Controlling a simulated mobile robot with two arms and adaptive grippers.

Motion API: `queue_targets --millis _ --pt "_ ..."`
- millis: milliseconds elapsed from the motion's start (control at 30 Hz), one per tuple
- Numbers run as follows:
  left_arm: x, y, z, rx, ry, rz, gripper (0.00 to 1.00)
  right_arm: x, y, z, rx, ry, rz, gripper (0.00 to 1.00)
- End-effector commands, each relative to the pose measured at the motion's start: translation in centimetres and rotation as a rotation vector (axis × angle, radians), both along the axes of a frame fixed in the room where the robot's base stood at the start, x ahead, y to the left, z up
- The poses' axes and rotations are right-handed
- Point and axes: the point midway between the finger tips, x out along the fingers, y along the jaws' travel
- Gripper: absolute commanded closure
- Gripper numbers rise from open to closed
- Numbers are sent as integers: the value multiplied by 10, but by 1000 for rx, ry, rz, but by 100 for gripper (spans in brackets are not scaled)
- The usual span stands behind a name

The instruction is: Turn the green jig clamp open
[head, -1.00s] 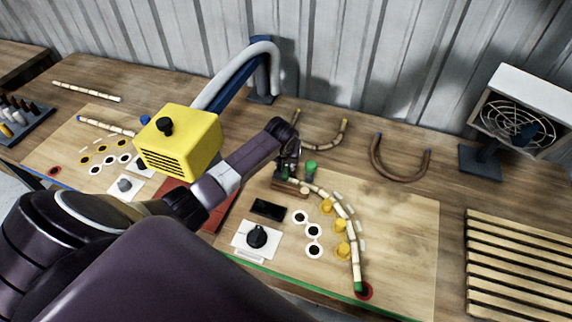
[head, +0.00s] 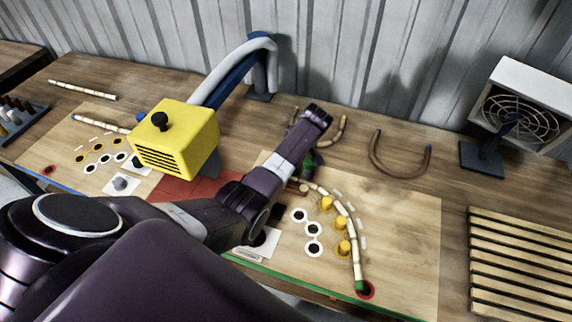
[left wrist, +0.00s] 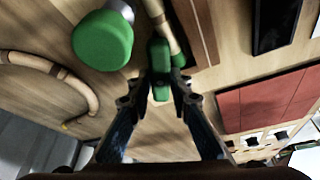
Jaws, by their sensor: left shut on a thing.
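The green jig clamp shows in the left wrist view as a narrow green piece (left wrist: 160,62) at the end of a pale rattan pole (left wrist: 158,20). My left gripper (left wrist: 158,88) is shut on that green piece. A larger round green knob (left wrist: 103,40) stands beside it, apart from the fingers. In the head view my left arm covers the fingers and most of the clamp; a bit of green (head: 309,165) shows by the wrist. The rattan pole (head: 342,208) curves along yellow pegs (head: 342,247) on the right board. My right gripper is not in view.
A yellow box (head: 178,140) on a blue-and-grey arm stands left of my forearm. A U-shaped rattan piece (head: 400,172) lies behind the board. A fan heater (head: 520,115) and a slatted rack (head: 515,265) stand at the right. The board's right side is clear.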

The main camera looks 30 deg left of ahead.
Motion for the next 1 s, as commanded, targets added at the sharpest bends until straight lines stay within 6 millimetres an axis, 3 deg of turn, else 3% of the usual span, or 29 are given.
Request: queue_targets --millis 200,500,1000 --pt "2 -1 -5 -2 0 185 100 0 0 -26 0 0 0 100" --pt "3 -1 -4 -2 0 361 100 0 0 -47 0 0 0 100" --pt "3 0 0 -2 0 442 100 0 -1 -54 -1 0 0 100"
